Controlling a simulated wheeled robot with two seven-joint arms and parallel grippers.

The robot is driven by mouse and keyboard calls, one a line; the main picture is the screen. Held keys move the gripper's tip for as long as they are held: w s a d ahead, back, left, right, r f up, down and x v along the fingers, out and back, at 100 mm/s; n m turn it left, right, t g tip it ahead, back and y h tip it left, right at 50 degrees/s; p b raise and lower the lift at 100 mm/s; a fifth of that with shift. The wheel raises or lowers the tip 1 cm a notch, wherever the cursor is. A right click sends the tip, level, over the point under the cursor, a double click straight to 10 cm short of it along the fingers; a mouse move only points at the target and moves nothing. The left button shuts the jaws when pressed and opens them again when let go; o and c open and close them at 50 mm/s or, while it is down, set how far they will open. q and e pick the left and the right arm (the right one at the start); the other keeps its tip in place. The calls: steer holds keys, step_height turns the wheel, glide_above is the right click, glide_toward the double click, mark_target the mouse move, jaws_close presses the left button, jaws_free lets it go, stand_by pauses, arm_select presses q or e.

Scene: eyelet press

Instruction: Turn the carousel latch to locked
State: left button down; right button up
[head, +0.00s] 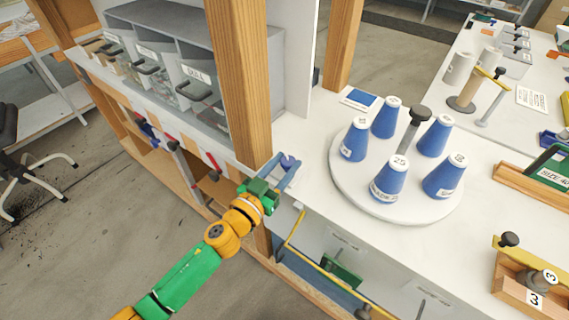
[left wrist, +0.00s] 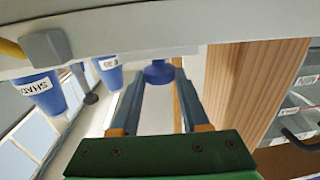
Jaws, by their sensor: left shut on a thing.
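The carousel (head: 345,190) is a round white plate on the white bench, bearing several blue cones (head: 390,178) with printed labels and a dark-topped post (head: 411,128) in the middle. My left gripper (head: 288,163) is at the bench's left edge, beside a wooden upright. It is shut on a small blue-purple knob (head: 287,160), which looks like the carousel latch. In the left wrist view the knob (left wrist: 160,72) sits between the fingertips (left wrist: 158,78). The fingers hide part of it, and I cannot tell its locked or unlocked marking. My right gripper is not in view.
A wooden upright (head: 247,80) stands close to my left gripper, with grey drawers (head: 200,85) behind it. A yellow bar (head: 320,265) runs below the bench edge. A wooden block with numbered knobs (head: 530,285) stands at the lower right.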

arm_select(q)
steer(key=m+h, duration=0.1)
steer(key=g+h, duration=0.1)
steer(key=m+g+h, duration=0.1)
steer(key=shift+w+a+m, duration=0.2)
steer(key=shift+a+m, duration=0.05)
steer(key=shift+m, duration=0.05)
steer(key=shift+w+f+m+g+h+b, duration=0.1)
steer(key=shift+m+g+h+b, duration=0.45)
steer(key=shift+m+g+h, duration=1)
steer(key=shift+g, duration=0.45)
steer(key=shift+c, duration=1.9)
jaws_free()
